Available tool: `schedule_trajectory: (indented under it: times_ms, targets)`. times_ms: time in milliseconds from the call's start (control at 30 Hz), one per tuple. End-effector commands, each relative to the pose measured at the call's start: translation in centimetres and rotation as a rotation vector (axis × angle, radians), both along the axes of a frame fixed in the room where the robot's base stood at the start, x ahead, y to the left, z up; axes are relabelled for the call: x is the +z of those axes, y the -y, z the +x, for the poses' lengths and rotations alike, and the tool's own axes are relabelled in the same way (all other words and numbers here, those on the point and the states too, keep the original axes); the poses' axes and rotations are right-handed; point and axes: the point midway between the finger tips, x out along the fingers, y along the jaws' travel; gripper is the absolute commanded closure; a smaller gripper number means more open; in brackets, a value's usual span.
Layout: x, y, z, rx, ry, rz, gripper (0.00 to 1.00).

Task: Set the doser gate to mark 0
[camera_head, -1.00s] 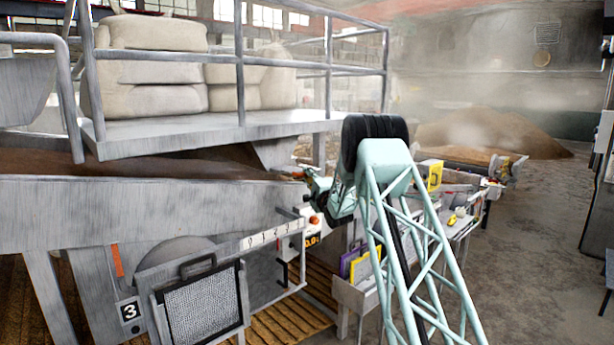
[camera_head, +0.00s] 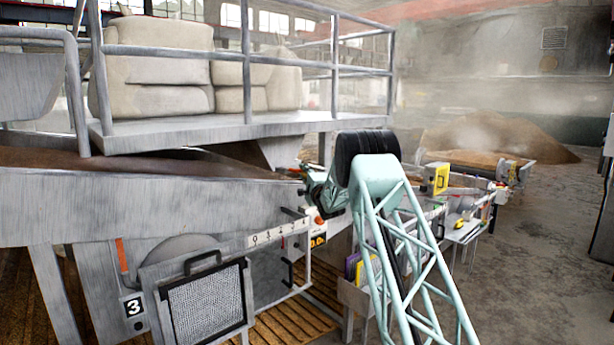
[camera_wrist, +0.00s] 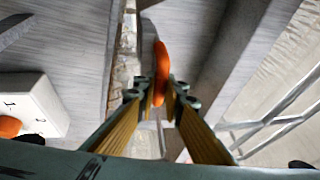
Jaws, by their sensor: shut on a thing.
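The doser's orange handle (camera_wrist: 161,62) stands between my fingertips in the wrist view. My gripper (camera_wrist: 160,92) is shut on it, with a yellow finger on either side. In the head view my gripper (camera_head: 306,186) is at the right end of the long grey trough (camera_head: 150,208), and the handle is hidden there. A white scale strip (camera_head: 279,233) with marks from 0 at its left to 4 at its right runs below the trough's edge. Which mark the gate stands at cannot be told.
A white box with an orange knob (camera_wrist: 9,126) is at the wrist view's left. A mesh panel (camera_head: 206,306) stands below the trough. A railed platform (camera_head: 225,130) with sacks is above. Open floor (camera_head: 530,260) lies at the right.

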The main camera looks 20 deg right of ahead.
Motion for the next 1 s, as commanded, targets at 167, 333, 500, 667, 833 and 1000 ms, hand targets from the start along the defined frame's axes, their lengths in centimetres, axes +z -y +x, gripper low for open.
schedule_trajectory:
  times_ms: [167,333,500,667,833,1000]
  targets:
    - [0.18,-0.15,0.33,0.000,0.001,0.000,1.00]
    - [0.29,-0.19,0.32,0.001,0.002,0.000,1.00]
    - [0.25,-0.19,0.31,0.001,0.001,0.000,0.77]
    - [0.18,-0.15,0.27,0.001,0.001,0.000,0.77]
    - [0.12,-0.15,0.23,0.000,0.000,0.000,0.77]
    - [0.04,-0.15,-0.10,0.000,0.000,0.000,0.77]
